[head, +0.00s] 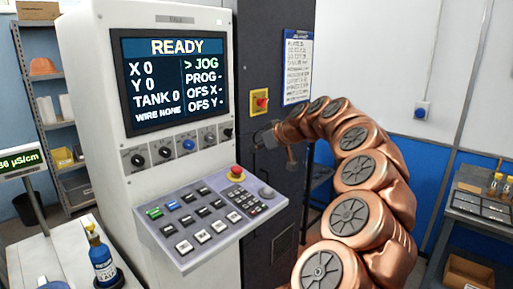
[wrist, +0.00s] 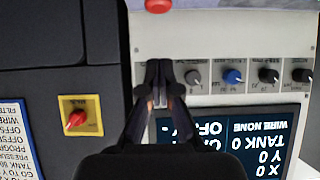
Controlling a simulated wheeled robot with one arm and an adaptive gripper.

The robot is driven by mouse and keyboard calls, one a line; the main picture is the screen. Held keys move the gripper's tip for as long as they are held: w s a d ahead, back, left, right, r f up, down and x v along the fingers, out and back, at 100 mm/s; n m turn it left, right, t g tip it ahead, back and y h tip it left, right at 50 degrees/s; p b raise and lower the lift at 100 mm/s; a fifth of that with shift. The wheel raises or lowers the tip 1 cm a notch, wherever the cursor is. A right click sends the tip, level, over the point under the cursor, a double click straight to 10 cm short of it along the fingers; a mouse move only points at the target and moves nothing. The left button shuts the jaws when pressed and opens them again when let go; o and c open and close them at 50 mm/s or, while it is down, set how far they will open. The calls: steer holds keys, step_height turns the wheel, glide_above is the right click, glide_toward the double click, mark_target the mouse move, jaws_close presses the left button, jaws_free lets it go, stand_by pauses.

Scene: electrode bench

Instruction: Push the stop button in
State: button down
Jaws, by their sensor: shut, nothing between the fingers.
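The stop button (head: 236,173) is a red mushroom head on a yellow collar, at the back of the sloped key panel. In the wrist view, which is upside down, a red cap that looks like it (wrist: 158,5) is cut off by the top edge. My gripper (head: 258,140) is small and partly hidden by my arm in the head view, above and to the right of the button and apart from it. In the wrist view my gripper (wrist: 163,75) has its dark fingers together, with nothing between them, in front of the console's right side.
The console screen (head: 171,75) reads READY, above a row of knobs (head: 188,146). A red switch on a yellow plate (head: 260,101) is on the dark cabinet behind. The keypad (head: 200,220) juts forward. A blue bottle (head: 102,262) stands on the left bench.

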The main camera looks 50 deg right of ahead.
steer(key=p, duration=0.3)
glide_above(242, 180)
step_height(242, 180, down, 4)
step_height(242, 180, down, 3)
steer(key=shift+a+p, duration=0.1)
steer(key=shift+p, duration=0.3)
steer(key=shift+f, duration=0.4)
